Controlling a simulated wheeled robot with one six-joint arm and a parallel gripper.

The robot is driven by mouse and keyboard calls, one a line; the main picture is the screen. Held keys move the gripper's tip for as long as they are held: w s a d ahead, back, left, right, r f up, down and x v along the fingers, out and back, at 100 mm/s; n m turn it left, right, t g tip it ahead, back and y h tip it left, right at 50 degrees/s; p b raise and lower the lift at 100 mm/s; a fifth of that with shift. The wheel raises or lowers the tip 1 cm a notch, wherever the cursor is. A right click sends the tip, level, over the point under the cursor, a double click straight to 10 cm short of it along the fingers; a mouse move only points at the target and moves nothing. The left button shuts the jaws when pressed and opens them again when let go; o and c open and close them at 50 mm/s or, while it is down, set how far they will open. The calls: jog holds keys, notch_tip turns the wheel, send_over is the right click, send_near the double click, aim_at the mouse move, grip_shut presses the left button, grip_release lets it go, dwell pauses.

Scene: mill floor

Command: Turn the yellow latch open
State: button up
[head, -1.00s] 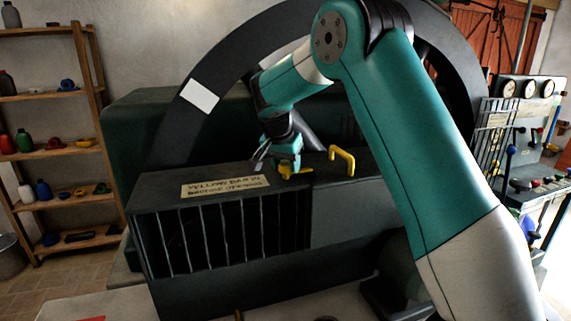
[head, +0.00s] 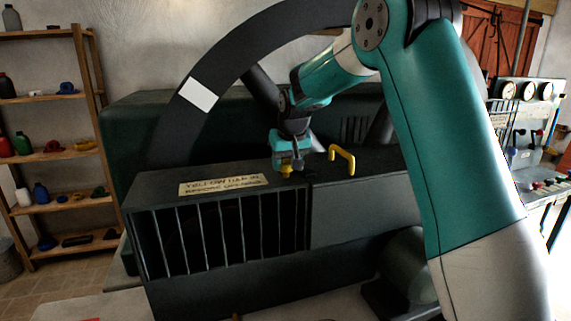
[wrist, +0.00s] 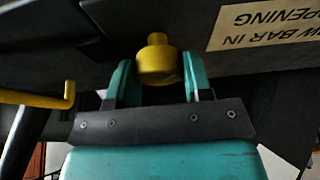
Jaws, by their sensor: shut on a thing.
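The yellow latch (head: 286,171) is on top of the dark guard box, near the seam between the barred part and the plain part. In the wrist view the latch (wrist: 157,62) shows as a round yellow piece with a smaller knob. My gripper (head: 287,163) is over the latch from above. In the wrist view the teal fingers of my gripper (wrist: 159,70) are on both sides of the latch, shut on it. The gripper hides part of the latch in the head view.
A yellow handle (head: 343,158) stands right of the latch on the box; it also shows in the wrist view (wrist: 40,98). A label (head: 223,185) lies left of the latch. A large dark wheel (head: 225,70) rises behind. Shelves (head: 55,150) stand at the left.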

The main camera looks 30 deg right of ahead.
jog(key=n+y, duration=0.1)
jog(key=n, duration=0.3)
jog(key=shift+d+n+y, duration=0.15)
jog(key=shift+n+y, duration=0.15)
jog(key=shift+y, duration=0.1)
jog(key=shift+n+y+p, duration=0.55)
jog(key=shift+n+y, duration=0.25)
jog(key=shift+n, duration=1.2)
jog(key=o, duration=0.9)
jog(key=v, duration=1.7)
jog(key=shift+w+r+p, duration=0.25)
jog(key=shift+r+p, duration=0.1)
jog(key=shift+p, duration=0.05)
